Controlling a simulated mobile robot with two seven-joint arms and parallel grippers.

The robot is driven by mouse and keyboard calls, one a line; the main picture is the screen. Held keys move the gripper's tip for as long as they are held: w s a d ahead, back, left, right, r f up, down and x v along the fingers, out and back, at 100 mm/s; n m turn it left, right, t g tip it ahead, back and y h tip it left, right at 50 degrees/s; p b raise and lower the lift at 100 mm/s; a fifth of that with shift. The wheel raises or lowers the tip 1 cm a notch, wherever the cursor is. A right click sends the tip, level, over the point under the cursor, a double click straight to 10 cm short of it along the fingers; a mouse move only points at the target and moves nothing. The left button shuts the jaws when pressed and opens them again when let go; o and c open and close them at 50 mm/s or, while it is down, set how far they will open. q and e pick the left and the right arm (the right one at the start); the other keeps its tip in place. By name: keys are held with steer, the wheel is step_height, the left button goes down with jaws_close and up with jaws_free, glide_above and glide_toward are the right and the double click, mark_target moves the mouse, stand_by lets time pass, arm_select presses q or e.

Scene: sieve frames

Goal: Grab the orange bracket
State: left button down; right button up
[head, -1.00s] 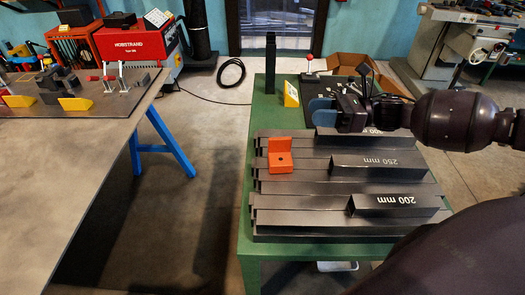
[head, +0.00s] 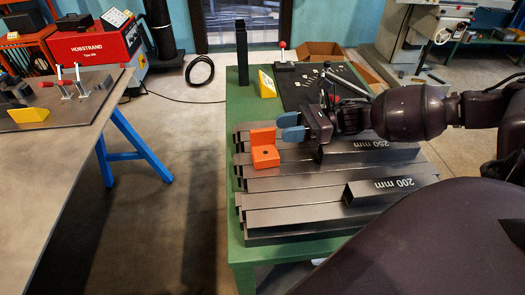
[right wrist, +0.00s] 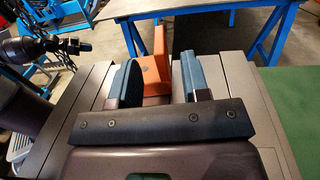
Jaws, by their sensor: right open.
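The orange L-shaped bracket (head: 265,157) rests on the dark steel bars, one leg upright at the back and a holed leg flat. My right gripper (head: 281,127) is just right of it in the head view, its blue fingers open and pointing left toward it. In the right wrist view, the bracket (right wrist: 154,62) shows beyond and between the two spread fingers of that gripper (right wrist: 160,62); whether it touches them is unclear. A dark shape at the upper left there appears to be my left gripper (right wrist: 72,46); its jaws are too small to read.
Bars marked 250 mm (head: 370,147) and 200 mm (head: 390,189) lie raised on the others. A dark post (head: 242,52) and yellow block (head: 266,82) stand behind on the green table (head: 236,103). A grey table (head: 60,165) is left, across a floor gap.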

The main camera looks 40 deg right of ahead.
mark_target(267, 129)
steer(key=shift+b+x, duration=0.45)
steer(key=shift+x, duration=2.15)
steer(key=shift+r, duration=0.1)
jaws_close()
